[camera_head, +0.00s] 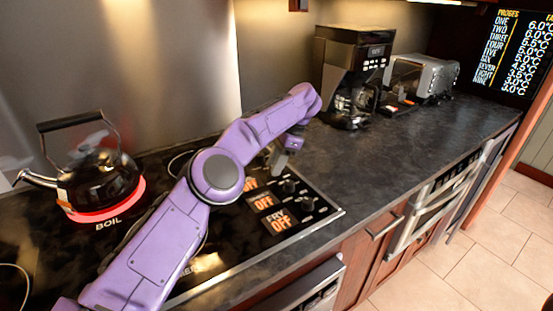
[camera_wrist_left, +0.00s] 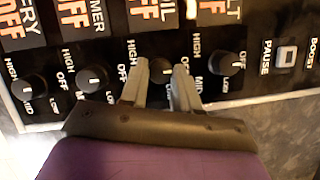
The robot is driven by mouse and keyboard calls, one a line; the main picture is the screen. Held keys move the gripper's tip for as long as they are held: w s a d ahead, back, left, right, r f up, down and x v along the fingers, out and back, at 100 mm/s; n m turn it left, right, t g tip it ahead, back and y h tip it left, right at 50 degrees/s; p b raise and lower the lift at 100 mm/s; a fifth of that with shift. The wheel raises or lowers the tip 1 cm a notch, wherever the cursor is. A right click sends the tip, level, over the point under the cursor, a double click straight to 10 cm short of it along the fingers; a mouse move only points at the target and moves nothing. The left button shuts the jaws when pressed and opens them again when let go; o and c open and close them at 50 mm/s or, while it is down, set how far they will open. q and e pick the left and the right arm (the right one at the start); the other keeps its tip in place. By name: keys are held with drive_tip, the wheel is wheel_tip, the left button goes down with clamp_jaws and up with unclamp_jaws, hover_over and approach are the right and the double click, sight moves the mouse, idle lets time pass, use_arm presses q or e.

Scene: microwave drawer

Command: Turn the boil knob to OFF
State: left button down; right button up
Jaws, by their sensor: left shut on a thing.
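The boil knob (camera_wrist_left: 160,72) is a small black knob on the dark control panel, between the fingertips of my left gripper (camera_wrist_left: 162,66) in the left wrist view. The gripper is closed on its sides. The display above it ends in orange letters that read like OFF, with its top cut off. In the head view my left gripper (camera_head: 281,160) reaches down to the panel, and the knob is hidden there. A black kettle (camera_head: 98,180) stands on a burner (camera_head: 110,214) marked BOIL, which glows red. My right gripper is not seen.
Other knobs stand close by: the fry knob (camera_wrist_left: 31,89) and a second knob (camera_wrist_left: 91,79) to the left, another knob (camera_wrist_left: 224,66) to the right. A pause button (camera_wrist_left: 285,55) lies beyond. A coffee maker (camera_head: 350,75) and a toaster (camera_head: 422,75) stand farther back.

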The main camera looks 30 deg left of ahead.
use_arm(q)
drive_tip(key=shift+f, duration=0.25)
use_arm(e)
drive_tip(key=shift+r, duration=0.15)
use_arm(q)
drive_tip(key=c, duration=1.2)
unclamp_jaws()
drive_tip(key=shift+c, duration=0.2)
drive_tip(key=o, duration=0.4)
drive_tip(key=shift+s+a+r, duration=0.1)
